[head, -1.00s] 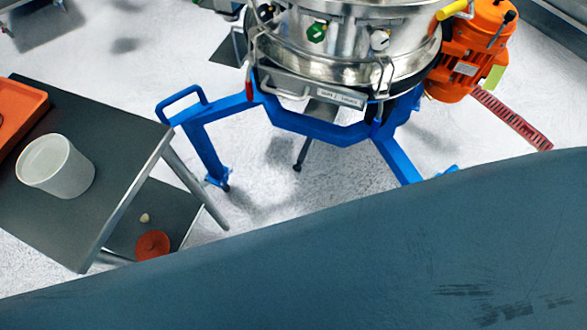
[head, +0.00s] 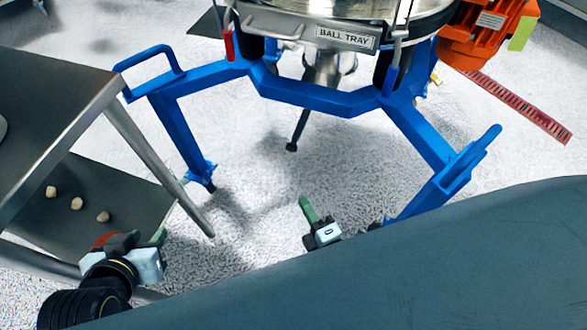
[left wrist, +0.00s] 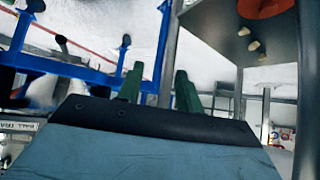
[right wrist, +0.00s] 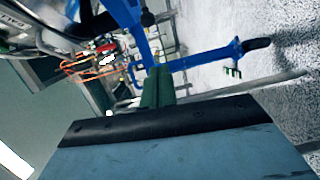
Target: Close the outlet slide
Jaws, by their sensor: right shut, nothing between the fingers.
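The steel sifter (head: 360,8) stands on a blue frame at the top of the head view. Under it hangs a steel outlet part (head: 322,68) with a thin rod ending in a dark knob (head: 291,147). I cannot tell the slide's position. My left gripper (head: 155,240) is low at the left, beside the table's lower shelf; its two green fingers are apart and empty in the left wrist view (left wrist: 158,88). My right gripper (head: 308,210) is below the frame, away from the outlet; its fingers are together and empty in the right wrist view (right wrist: 156,88).
The blue frame (head: 320,97) and its legs surround the outlet, with open floor (head: 300,180) inside. A steel table (head: 60,75) stands left; its lower shelf (head: 110,190) holds several small pale balls. An orange motor (head: 480,30) is at upper right. The "BALL TRAY" plate (head: 345,38) is above the frame.

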